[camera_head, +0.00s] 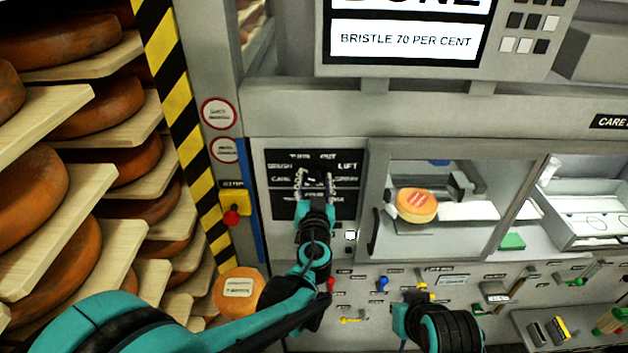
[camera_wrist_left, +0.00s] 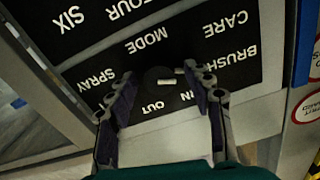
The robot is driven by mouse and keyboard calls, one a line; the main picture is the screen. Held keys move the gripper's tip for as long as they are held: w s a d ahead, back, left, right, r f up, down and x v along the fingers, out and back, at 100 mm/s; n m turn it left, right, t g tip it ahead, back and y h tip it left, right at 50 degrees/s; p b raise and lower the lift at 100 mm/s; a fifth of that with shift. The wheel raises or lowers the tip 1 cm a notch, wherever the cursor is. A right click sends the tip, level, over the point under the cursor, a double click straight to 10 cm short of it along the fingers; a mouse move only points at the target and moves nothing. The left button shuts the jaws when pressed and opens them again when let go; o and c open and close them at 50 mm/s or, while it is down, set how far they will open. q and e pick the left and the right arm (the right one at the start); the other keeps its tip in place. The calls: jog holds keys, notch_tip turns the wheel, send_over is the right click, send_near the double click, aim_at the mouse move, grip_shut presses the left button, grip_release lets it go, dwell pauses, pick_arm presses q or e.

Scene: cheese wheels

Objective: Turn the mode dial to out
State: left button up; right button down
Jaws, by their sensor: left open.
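The mode dial (camera_wrist_left: 158,76) is a dark round knob with a short white mark on a black label panel (camera_head: 282,208). The OUT label (camera_wrist_left: 152,108) lies on the wrist side of the dial. I cannot tell which label the white mark points at. My left gripper (camera_head: 315,178) is open, one finger on each side of the dial; contact is not clear. It also shows in the left wrist view (camera_wrist_left: 160,78). My right gripper (camera_head: 420,298) is low, its fingers unclear.
A screen (camera_head: 405,42) above reads BRISTLE 70 PER CENT. An orange cheese wheel (camera_head: 416,205) sits behind the window right of the panel. Shelves of cheese (camera_head: 75,240) stand left, beside a striped post (camera_head: 180,110) and red button (camera_head: 232,217). Small coloured controls line the lower panel.

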pick_arm(q)
jog(key=c, duration=1.1)
jog(key=shift+c, duration=0.2)
jog(key=shift+m, duration=0.3)
jog(key=m+b, duration=0.1)
jog(key=m, duration=0.2)
jog(key=shift+b, duration=0.3)
jog(key=m+b, duration=0.1)
jog(key=m, duration=0.4)
jog(key=shift+f, duration=0.1)
jog(key=m+b, duration=0.1)
jog(key=m, duration=0.3)
jog(key=shift+d+m, duration=0.1)
jog(key=shift+m, duration=0.2)
jog(key=shift+m+b, duration=0.45)
jog(key=shift+m, duration=1.85)
